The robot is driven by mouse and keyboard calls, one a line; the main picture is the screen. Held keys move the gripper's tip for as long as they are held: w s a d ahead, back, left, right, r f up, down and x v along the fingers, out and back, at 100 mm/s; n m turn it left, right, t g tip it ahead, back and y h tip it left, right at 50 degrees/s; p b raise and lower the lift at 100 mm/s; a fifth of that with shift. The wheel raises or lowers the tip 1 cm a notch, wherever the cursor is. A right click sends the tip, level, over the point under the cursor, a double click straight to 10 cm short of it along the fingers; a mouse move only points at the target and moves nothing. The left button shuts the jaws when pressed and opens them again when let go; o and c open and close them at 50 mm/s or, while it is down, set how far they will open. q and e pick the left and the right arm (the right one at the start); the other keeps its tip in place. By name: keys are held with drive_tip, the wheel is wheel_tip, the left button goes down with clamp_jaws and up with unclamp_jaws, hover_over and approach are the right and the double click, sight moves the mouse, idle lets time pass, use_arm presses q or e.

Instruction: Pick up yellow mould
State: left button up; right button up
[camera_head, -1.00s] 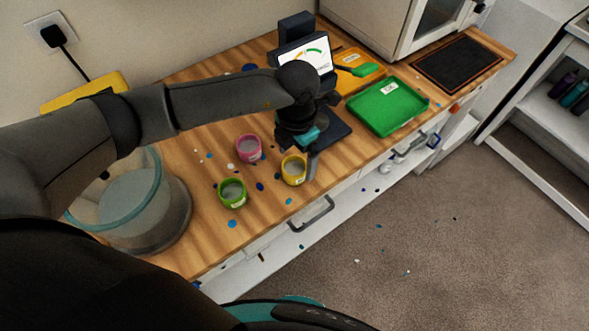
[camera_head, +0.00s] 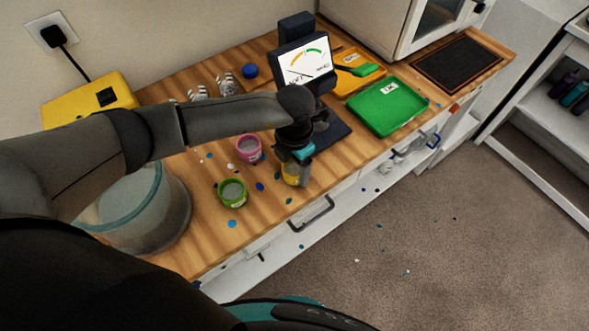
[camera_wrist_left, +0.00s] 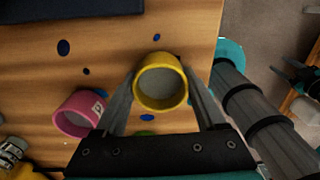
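The yellow mould (camera_head: 290,179), a small round cup with grey fill, stands on the wooden worktop near its front edge. In the head view my left gripper (camera_head: 296,172) is down at it and hides much of it. In the left wrist view the yellow mould (camera_wrist_left: 161,82) sits between the two fingers of my left gripper (camera_wrist_left: 162,84), one on each side. The fingers look spread around it, with little gap; firm contact cannot be made out. My right gripper is not in view.
A pink mould (camera_head: 249,149) and a green mould (camera_head: 233,192) stand close by on the left. A large clear bucket (camera_head: 165,215) is further left. Behind are a scale with a lit display (camera_head: 305,67) and a green tray (camera_head: 388,107). Coloured drips dot the worktop.

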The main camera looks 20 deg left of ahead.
use_arm(q)
drive_tip(key=c, duration=0.9)
